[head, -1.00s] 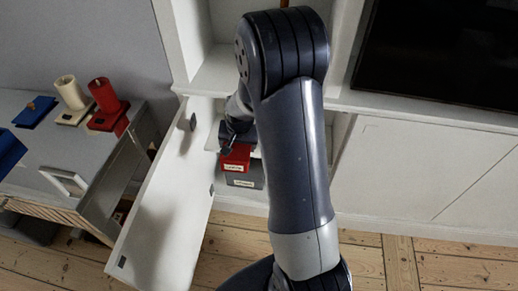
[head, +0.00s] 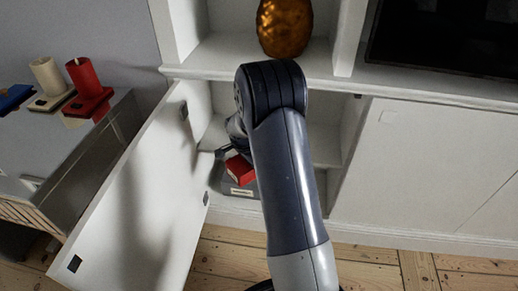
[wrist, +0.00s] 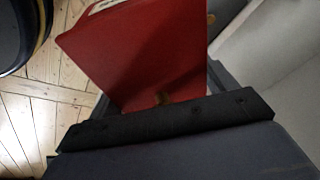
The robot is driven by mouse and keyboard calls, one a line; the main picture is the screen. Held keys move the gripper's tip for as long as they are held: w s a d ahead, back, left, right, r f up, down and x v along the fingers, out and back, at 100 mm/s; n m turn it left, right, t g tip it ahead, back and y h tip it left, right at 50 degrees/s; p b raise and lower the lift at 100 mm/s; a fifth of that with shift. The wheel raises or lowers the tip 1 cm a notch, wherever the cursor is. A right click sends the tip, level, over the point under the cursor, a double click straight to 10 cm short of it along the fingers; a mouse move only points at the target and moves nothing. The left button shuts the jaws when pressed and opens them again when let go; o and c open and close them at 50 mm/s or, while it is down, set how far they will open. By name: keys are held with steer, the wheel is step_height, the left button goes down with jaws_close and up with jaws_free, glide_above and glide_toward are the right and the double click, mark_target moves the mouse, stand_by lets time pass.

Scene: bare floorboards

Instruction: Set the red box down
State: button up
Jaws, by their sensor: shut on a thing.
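The red box (head: 240,168) is at the open cabinet's lower compartment, tilted, with my gripper (head: 228,152) at its upper left. In the wrist view the red box (wrist: 145,50) fills the space between the fingers of my gripper (wrist: 160,88), which is shut on it. A pale label strip shows at its top edge there. A grey box (head: 238,189) with a white label sits on the cabinet floor just below the red box. My arm hides the right part of the compartment, and I cannot tell whether the two boxes touch.
The open white cabinet door (head: 135,190) stands to the left of the compartment. An amber vase (head: 285,27) stands on the shelf above. A red candle (head: 84,78) and a cream candle (head: 47,77) stand on the grey sideboard at left. Wooden floor (head: 225,255) is clear in front.

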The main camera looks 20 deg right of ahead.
steer(key=shift+w+d+f, duration=0.3)
steer(key=shift+w, duration=0.1)
steer(key=w+d, duration=0.3)
steer(key=w, duration=0.1)
steer(key=w+d+b, duration=0.1)
steer(key=w+d, duration=0.2)
steer(key=w, duration=0.2)
steer(key=w+d, duration=0.3)
steer(key=w, duration=0.2)
steer(key=shift+w+d+b, duration=0.2)
steer(key=shift+d+b, duration=0.15)
steer(key=shift+d, duration=0.05)
steer(key=shift+f+b, duration=0.35)
steer(key=shift+f, duration=0.4)
steer(key=o, duration=1.6)
steer(key=shift+s+a+r+p, duration=0.15)
steer(key=shift+r+p, duration=0.25)
steer(key=shift+r, duration=0.2)
steer(key=shift+s+a+r, duration=0.1)
steer(key=shift+s+a, duration=0.05)
steer(key=shift+a, duration=0.1)
steer(key=s+a, duration=0.2)
steer(key=a, duration=0.1)
steer(key=s+a, duration=0.2)
steer(key=a, duration=0.1)
steer(key=s+a+p, duration=0.1)
steer(key=s+a, duration=0.2)
steer(key=shift+s, duration=0.1)
